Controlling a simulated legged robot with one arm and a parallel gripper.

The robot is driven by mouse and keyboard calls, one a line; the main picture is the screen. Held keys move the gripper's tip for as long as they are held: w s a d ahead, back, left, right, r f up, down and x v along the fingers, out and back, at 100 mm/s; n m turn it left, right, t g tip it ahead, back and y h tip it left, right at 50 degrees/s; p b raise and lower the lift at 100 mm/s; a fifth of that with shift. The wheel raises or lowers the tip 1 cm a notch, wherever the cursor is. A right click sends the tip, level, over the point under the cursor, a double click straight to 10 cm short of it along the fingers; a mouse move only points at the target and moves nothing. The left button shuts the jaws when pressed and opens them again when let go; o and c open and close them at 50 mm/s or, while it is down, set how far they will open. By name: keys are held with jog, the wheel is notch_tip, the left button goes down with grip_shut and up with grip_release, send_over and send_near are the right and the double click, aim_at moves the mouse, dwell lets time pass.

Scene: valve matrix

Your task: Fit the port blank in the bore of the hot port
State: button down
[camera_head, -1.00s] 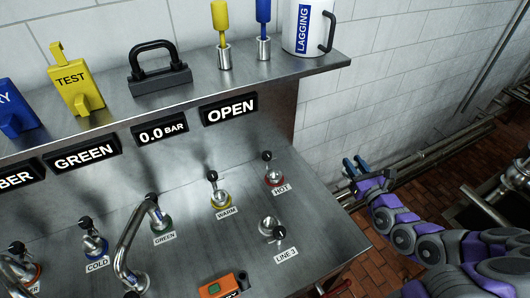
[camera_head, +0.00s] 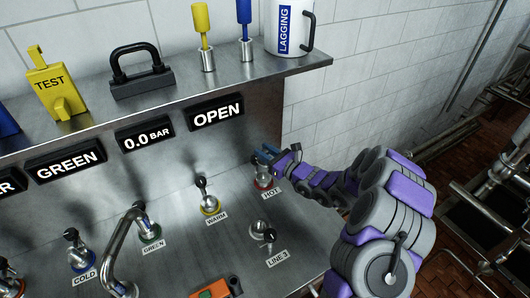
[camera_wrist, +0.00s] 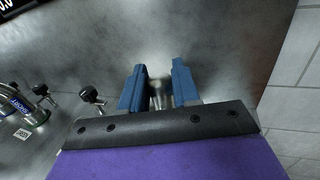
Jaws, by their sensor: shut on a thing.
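My gripper (camera_head: 266,153) is just above the hot port (camera_head: 263,184), which has a red collar and a HOT label. Its blue fingers, also in the wrist view (camera_wrist: 158,68), are shut on a small silvery piece that I take to be the port blank (camera_wrist: 160,94). The blank is mostly hidden by the fingers, and I cannot make it out in the head view. The fingers cover the upper part of the hot port. Its bore is hidden, and I cannot tell whether the blank touches it.
The warm port (camera_head: 209,204), with its black-knobbed lever, stands left of the hot port. The line 3 fitting (camera_head: 263,233) is in front. A bent metal pipe (camera_head: 123,245) rises further left. The shelf (camera_head: 180,97) overhangs behind, above the OPEN display (camera_head: 216,113).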

aim_at(264, 164)
jog(key=shift+a, duration=0.4)
jog(key=shift+a+f, duration=0.15)
jog(key=shift+f, duration=0.35)
jog(key=shift+d+f+b, duration=0.2)
jog(key=shift+f+b, duration=0.15)
jog(key=shift+f, duration=0.6)
jog(key=shift+d+f+b, duration=0.2)
jog(key=shift+f+b, duration=0.1)
jog(key=shift+f, duration=0.6)
jog(key=shift+a+f, duration=0.2)
jog(key=shift+f, duration=0.4)
jog(key=shift+d, duration=0.1)
jog(key=shift+s+f+b, duration=0.1)
jog(key=shift+f+b, duration=1)
jog(key=shift+f, duration=0.45)
jog(key=c, duration=0.7)
grip_release()
jog(key=shift+c, duration=0.2)
